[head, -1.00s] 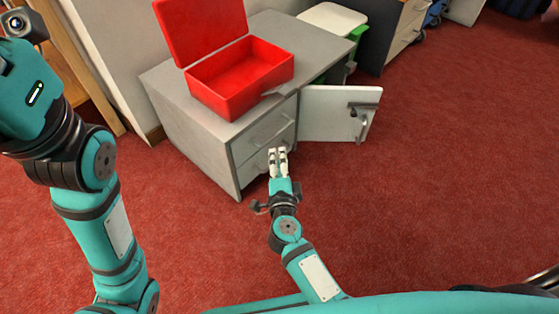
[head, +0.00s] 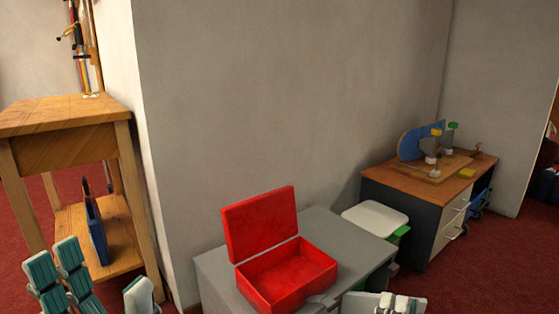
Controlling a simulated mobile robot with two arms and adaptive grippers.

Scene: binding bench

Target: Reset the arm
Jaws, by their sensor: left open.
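My left gripper (head: 100,272) is in the lower left of the head view, its teal-padded fingers pointing up and spread apart. It is open and empty.
A red box (head: 308,266) with its lid up stands on a grey cabinet (head: 215,274). A white-topped bin (head: 376,218) stands behind it. A wooden bench (head: 60,112) is at the left, and a desk (head: 408,184) with a blue device (head: 415,142) is at the right.

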